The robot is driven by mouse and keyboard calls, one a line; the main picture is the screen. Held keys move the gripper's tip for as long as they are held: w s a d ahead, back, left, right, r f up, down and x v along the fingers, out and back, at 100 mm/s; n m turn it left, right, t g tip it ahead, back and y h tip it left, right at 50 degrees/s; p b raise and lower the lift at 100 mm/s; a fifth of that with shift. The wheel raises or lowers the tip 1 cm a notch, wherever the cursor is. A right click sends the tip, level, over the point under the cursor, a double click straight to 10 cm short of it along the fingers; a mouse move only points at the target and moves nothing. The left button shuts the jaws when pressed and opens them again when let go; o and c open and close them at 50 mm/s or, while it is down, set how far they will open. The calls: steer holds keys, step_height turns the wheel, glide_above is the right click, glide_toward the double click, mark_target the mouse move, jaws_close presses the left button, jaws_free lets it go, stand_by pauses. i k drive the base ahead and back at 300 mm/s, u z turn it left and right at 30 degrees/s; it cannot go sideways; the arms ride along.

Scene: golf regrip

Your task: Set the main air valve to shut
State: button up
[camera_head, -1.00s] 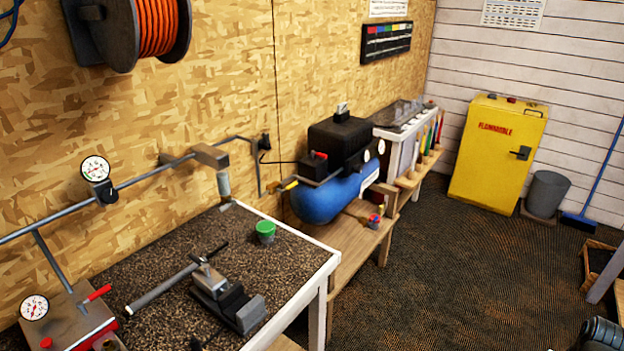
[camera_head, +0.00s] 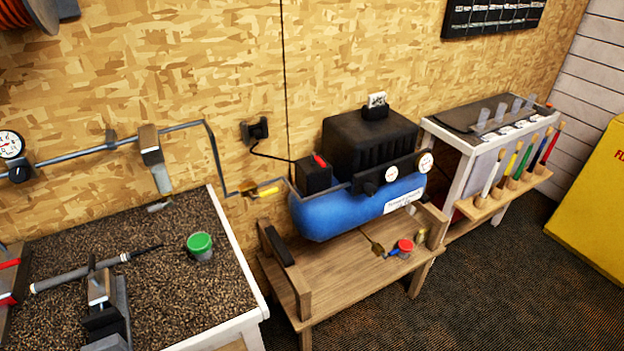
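A valve with a yellow lever (camera_head: 267,191) sits on the grey air pipe (camera_head: 217,150) between the wall run and the blue compressor (camera_head: 352,208). The lever looks roughly in line with the short pipe beside it, but it is small and its exact angle is hard to tell. No label on it can be read. The compressor stands on a low wooden bench (camera_head: 345,270). It has a black motor cover, two round gauges and a small black box with a red switch (camera_head: 320,161). My gripper is not in view.
A dark-topped workbench (camera_head: 165,285) with a vise (camera_head: 103,290), a club shaft and a green-topped cup (camera_head: 200,246) fills the lower left. A red-topped fitting (camera_head: 405,246) lies on the low bench. Brushes stand at the right. The floor (camera_head: 480,300) at lower right is clear.

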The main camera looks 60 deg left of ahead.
mark_target(268, 192)
steer(key=u, duration=0.1)
steer(key=i, duration=0.5)
steer(key=u, duration=3.65)
